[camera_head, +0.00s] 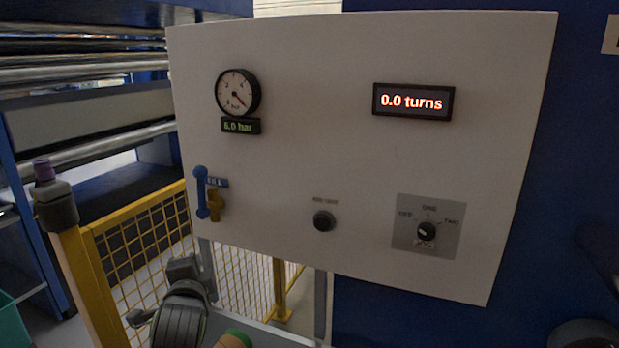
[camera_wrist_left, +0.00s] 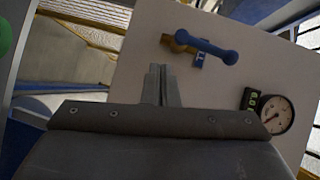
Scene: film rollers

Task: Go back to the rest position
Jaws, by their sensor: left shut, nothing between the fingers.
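My left gripper (camera_wrist_left: 160,70) is shut and empty in the left wrist view, its two fingers together in front of the white panel. In the head view my left wrist (camera_head: 182,305) is low at the left, below the panel (camera_head: 330,120); the fingertips are hard to make out there. The gripper is apart from the blue-handled valve (camera_head: 202,192), whose handle stands upright on a brass body. The valve also shows in the left wrist view (camera_wrist_left: 210,50). My right gripper is not in view.
The panel carries a round gauge (camera_head: 238,93), a small green display (camera_head: 241,126), a red display (camera_head: 413,101) reading 0.0 turns, a black button (camera_head: 324,220) and a rotary switch (camera_head: 427,231). A yellow mesh fence (camera_head: 140,240) and metal rollers (camera_head: 80,60) stand at the left.

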